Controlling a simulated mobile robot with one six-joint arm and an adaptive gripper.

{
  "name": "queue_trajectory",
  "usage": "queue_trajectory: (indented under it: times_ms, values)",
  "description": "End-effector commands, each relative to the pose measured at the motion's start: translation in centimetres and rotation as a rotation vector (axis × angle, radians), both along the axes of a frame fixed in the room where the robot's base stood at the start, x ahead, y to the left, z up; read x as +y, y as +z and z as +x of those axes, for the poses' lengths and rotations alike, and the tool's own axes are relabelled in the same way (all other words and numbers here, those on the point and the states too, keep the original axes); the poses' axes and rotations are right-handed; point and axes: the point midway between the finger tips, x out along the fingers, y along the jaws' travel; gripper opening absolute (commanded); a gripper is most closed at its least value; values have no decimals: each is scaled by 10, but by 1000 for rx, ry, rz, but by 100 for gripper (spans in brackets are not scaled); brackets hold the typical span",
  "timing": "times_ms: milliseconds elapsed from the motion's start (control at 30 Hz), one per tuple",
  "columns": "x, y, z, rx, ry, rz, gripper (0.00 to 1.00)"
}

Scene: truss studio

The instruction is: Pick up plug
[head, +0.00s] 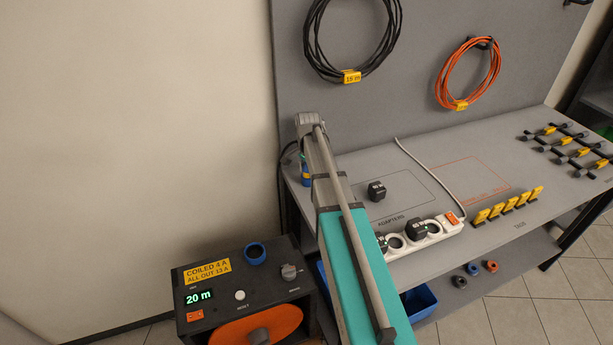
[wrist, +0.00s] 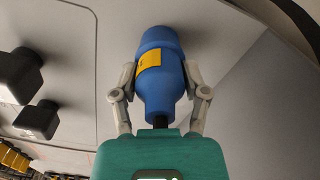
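The blue plug (wrist: 160,85) with a yellow label is in the middle of the wrist view, with a black cable end at its lower side. My gripper (wrist: 160,78) has one finger on each side of the plug and appears closed against it. In the head view a small part of the blue plug (head: 306,178) shows left of my arm, by the left edge of the bench. My arm hides the gripper's fingertips there.
The grey bench (head: 350,165) carries a white power strip (head: 440,232), black adapters (head: 376,191) and several yellow tags (head: 508,206). A cable reel box (head: 215,272) stands at lower left. Black (head: 352,40) and orange (head: 470,75) cable coils hang behind.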

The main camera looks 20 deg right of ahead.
Motion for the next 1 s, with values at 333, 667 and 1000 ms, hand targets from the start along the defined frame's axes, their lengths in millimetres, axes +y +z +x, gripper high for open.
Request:
queue_trajectory:
  times_ms: [333, 667, 1000]
  values:
    - [0, 0, 0, 0, 0, 0, 0]
    - [0, 3, 0, 0, 0, 0, 0]
    - [0, 23, 0, 0, 0, 0, 0]
